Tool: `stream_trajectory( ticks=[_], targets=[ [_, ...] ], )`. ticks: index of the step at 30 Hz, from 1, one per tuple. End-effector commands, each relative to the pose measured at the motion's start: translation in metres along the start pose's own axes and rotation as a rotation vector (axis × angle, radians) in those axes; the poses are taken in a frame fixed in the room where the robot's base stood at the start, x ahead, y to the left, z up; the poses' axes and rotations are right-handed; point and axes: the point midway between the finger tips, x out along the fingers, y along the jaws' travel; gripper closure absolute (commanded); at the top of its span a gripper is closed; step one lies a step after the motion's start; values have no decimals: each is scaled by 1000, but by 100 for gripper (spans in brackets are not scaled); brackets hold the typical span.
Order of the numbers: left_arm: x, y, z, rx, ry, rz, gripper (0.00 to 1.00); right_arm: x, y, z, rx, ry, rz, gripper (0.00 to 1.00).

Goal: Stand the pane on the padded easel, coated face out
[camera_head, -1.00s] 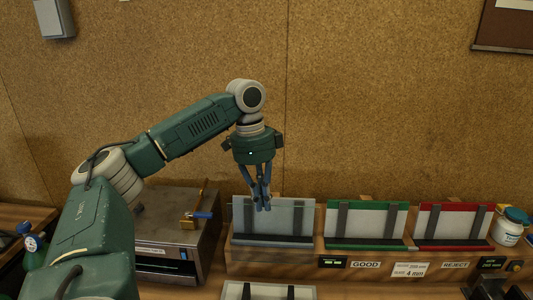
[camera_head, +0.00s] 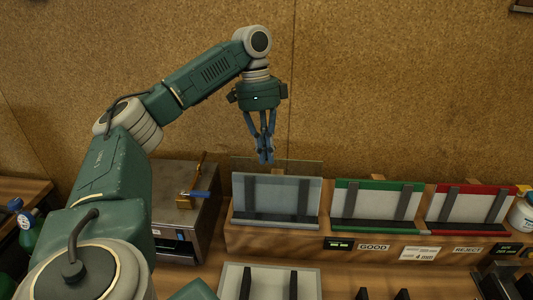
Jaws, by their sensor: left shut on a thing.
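My left gripper (camera_head: 266,160) points down and is shut on the top of a clear glass pane (camera_head: 303,167). The pane stands upright, its top edge above the grey-framed rack (camera_head: 237,208). Its lower part overlaps that rack in the picture, and I cannot tell whether it touches it. I cannot tell which face is coated. A pale stand with two dark upright strips (camera_head: 268,284) is at the bottom edge, partly cut off; it may be the padded easel. My right gripper is not in view.
A green rack (camera_head: 346,184) above a GOOD label and a red rack (camera_head: 447,190) above a REJECT label stand to the right on a wooden ledge. A grey box device (camera_head: 175,225) is to the left. Dark posts (camera_head: 380,294) show at the bottom edge.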

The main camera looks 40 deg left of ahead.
Motion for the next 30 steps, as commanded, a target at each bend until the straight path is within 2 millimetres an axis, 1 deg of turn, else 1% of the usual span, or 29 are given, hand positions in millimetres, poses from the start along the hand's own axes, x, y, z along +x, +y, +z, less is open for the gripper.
stream_trajectory(
  ticks=[6, 9, 24, 30],
  targets=[
    [5, -15, 0, 0, 2, -3, 100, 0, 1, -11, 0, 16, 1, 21],
    [7, -23, 0, 0, 3, -4, 100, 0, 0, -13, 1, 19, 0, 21],
    [19, -59, 2, 0, 3, -3, 100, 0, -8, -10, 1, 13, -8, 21],
    [32, -65, 4, 1, 1, -3, 100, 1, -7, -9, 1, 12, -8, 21]
  ],
)
